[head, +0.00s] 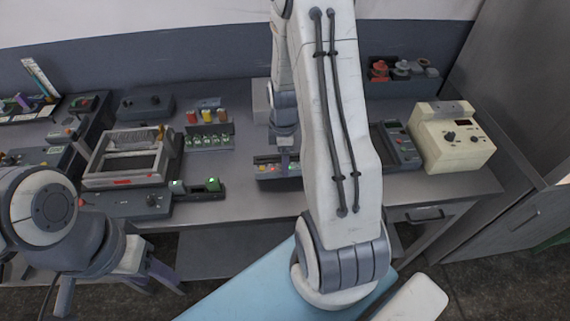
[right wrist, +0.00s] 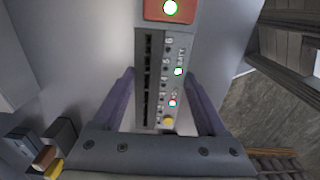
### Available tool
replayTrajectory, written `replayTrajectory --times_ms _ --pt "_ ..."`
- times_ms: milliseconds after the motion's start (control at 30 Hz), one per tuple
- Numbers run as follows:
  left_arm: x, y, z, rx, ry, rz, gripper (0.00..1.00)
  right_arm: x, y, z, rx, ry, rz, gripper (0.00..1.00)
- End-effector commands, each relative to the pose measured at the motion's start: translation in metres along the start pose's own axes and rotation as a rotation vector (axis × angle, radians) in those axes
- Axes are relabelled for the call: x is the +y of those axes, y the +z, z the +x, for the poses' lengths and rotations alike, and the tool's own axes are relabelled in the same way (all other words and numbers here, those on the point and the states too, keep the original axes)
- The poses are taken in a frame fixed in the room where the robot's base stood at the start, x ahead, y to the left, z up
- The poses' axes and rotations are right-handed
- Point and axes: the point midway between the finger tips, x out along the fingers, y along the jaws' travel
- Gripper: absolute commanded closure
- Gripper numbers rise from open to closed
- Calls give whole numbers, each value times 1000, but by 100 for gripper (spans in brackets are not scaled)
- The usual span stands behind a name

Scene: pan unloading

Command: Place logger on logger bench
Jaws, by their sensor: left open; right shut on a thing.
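The logger (right wrist: 160,85) is a long grey device with a row of dark slots, small lit buttons, a yellow knob and a red end. My right gripper (right wrist: 159,78) is shut on it, one purple finger along each side. In the head view the right arm hides much of the middle, and a grey device with coloured buttons, seemingly the logger (head: 277,170), shows below the wrist near the bench's front. I cannot tell whether it touches the bench (head: 235,205). My left gripper (head: 155,268) is open and empty at lower left, in front of the bench edge.
A framed grey fixture (head: 127,160) and a green-lit device (head: 198,187) stand left of the logger. A cream box with a display (head: 452,138) and a grey control unit (head: 400,147) stand right. Red and grey knobs (head: 402,69) sit behind. Bare bench shows around the front middle.

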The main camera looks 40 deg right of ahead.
Motion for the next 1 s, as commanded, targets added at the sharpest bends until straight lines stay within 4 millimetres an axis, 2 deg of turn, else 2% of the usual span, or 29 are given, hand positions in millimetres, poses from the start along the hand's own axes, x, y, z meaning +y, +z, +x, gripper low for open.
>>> replayTrajectory --times_ms 200,633,667,700,1000 --pt "1 0 -8 0 0 0 50 -1 0 26 0 -4 1 83" --pt "0 0 -4 0 0 0 50 -1 1 34 0 -1 1 83" --pt "0 0 -5 0 0 0 50 -1 1 34 0 -1 1 17" --pt "0 0 -6 0 0 0 50 -1 1 33 0 -1 1 2" --pt "1 0 -8 0 0 0 50 -1 0 30 0 -1 0 0"
